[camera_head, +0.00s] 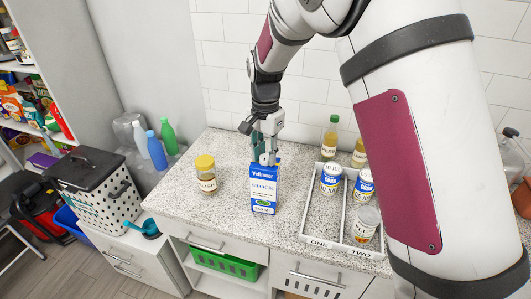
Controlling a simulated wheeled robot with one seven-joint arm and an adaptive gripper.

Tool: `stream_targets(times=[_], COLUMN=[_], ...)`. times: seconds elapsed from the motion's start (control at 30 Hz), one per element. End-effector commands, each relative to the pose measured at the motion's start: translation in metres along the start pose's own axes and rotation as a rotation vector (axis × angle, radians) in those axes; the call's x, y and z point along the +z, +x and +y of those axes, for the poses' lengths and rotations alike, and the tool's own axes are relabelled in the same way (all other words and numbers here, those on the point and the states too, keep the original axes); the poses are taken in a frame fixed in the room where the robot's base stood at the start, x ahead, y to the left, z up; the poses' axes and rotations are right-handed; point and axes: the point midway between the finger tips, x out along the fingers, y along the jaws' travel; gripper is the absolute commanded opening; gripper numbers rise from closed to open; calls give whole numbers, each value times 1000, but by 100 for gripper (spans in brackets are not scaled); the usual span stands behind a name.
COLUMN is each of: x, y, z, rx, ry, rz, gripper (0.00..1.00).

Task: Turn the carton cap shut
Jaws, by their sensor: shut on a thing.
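My gripper (264,159) points down at the carton's top and is shut on the cap there. The cap itself is mostly hidden by the fingers, so how far it is turned cannot be seen.
A yellow-lidded jar (205,176) stands left of the carton. The counter (225,220) in front of the jar is clear. A tiled wall (225,65) rises behind.

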Motion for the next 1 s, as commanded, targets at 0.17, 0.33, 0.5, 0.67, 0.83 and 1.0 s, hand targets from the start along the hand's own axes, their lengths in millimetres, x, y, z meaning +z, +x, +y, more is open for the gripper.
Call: stream_targets(times=[0.17, 0.33, 0.5, 0.67, 0.83, 1.0], x=[0, 0, 0, 0, 0, 0], y=[-1, -1, -1, -1, 0, -2], z=[0, 0, 0, 0, 0, 0], rx=[-2, -1, -1, -1, 0, -1], ry=[27, 33, 32, 31, 31, 31], rz=[1, 0, 0, 0, 0, 0], gripper=[0, 0, 0, 48, 48, 48])
